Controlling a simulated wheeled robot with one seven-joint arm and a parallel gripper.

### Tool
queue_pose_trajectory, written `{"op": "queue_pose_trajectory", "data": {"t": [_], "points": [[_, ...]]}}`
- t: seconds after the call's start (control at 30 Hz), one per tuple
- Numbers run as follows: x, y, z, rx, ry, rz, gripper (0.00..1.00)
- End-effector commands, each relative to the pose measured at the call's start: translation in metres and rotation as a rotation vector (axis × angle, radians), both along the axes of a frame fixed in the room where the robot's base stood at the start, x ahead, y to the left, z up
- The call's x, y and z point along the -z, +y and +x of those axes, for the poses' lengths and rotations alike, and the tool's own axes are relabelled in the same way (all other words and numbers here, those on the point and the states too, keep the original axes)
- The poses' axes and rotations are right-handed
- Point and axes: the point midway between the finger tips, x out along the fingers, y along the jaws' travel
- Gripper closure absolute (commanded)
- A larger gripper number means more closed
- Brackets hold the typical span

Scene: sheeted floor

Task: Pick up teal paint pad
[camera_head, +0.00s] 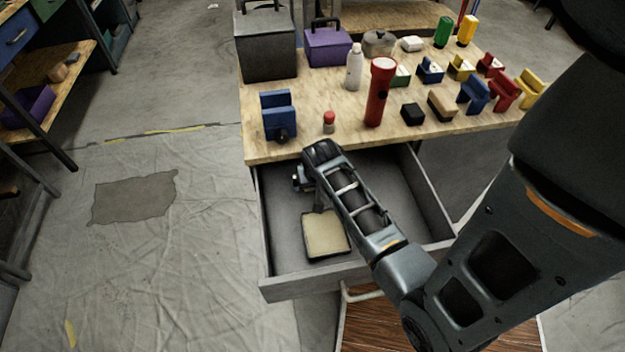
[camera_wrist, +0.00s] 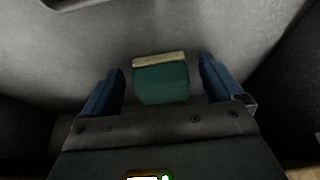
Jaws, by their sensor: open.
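The teal paint pad (camera_wrist: 162,84) shows in the wrist view as a teal block with a cream strip along its far edge. It lies between the lines of my two blue fingers, with a gap on each side. My gripper (camera_wrist: 160,76) is open and empty. In the head view my gripper (camera_head: 303,180) is inside the open drawer, its fingers partly hidden by my wrist. A pad with a cream face and dark rim (camera_head: 326,235) lies on the drawer floor just in front of it; it seems to be the same pad, its teal side mostly hidden.
The open grey drawer (camera_head: 279,287) has walls close around my gripper. The wooden tabletop (camera_head: 290,152) above it holds a blue vise-like tool (camera_head: 279,118), a red flashlight (camera_head: 380,92), a white spray can (camera_head: 354,68) and several small blocks. The drawer floor is otherwise largely clear.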

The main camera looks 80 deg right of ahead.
Motion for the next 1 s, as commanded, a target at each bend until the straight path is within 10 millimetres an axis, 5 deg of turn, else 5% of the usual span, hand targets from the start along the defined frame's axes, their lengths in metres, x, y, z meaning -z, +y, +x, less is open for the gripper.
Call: {"op": "queue_pose_trajectory", "data": {"t": [0.13, 0.7, 1.0], "points": [[-0.0002, 0.0003, -0.0001, 0.0, 0.0, 0.0, 0.07], [-0.0003, 0.0005, -0.0002, 0.0, 0.0, 0.001, 0.62], [-0.0016, 0.0011, -0.0004, 0.0, 0.0, 0.0, 0.63]]}}
